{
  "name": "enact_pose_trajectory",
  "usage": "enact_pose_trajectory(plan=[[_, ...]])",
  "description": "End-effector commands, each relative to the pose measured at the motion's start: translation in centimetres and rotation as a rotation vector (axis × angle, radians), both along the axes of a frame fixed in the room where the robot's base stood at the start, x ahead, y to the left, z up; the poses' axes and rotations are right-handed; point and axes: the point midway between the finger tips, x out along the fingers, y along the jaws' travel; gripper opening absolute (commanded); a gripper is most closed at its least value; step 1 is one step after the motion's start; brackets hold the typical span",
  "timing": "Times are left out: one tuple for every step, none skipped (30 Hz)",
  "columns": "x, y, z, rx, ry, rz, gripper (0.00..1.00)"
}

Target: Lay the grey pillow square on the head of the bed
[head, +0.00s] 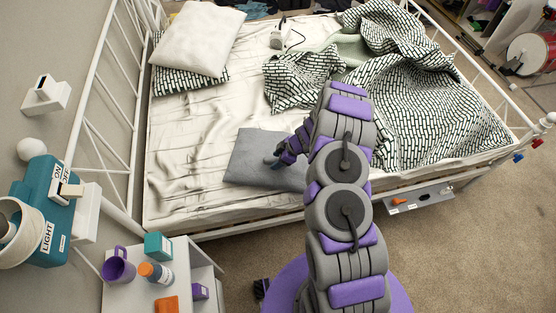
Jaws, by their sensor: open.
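The grey pillow (254,164) lies flat on the white sheet near the bed's front edge, turned at a slight angle. My arm hides its right part. My gripper (275,160) is over the pillow's upper right area, open; I cannot tell if it touches the pillow. The bed (185,150) has a white metal frame with a headboard (108,100) at the left. At the far end of the head, a white pillow (197,38) lies on a black-and-white patterned pillow (190,82). The near part of the head is bare sheet.
A crumpled patterned blanket (425,100) covers the bed's right side. A white nightstand (190,291) at the front left holds a purple mug (118,265), a bottle (155,272) and a teal box (158,245).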

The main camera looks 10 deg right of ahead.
Motion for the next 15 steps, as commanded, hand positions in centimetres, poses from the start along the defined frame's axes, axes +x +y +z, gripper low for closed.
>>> enact_pose_trajectory(plan=[[0.01,0.00,0.03,0.000,0.000,0.000,0.55],[0.01,-0.02,0.04,0.000,0.000,0.000,0.55],[0.02,-0.05,0.04,0.000,0.000,0.000,0.55],[0.02,-0.06,0.05,0.001,0.000,0.000,0.55],[0.02,-0.06,0.04,0.000,0.000,0.000,0.53],[0.02,-0.07,0.05,0.000,0.000,0.000,0.50],[0.01,-0.07,0.03,0.000,0.000,0.000,0.47],[0.02,-0.08,0.04,0.000,0.000,0.000,0.44],[0.02,-0.08,0.04,0.000,0.000,0.000,0.40],[0.02,-0.08,0.04,0.000,0.000,0.000,0.37],[0.02,-0.08,0.04,0.000,0.000,0.000,0.34],[0.02,-0.09,0.04,0.000,0.001,-0.001,0.30],[0.02,-0.09,0.04,0.000,0.001,-0.001,0.28],[0.02,-0.09,0.04,0.000,0.001,-0.001,0.25],[0.03,-0.09,0.04,0.000,0.001,-0.001,0.21]])
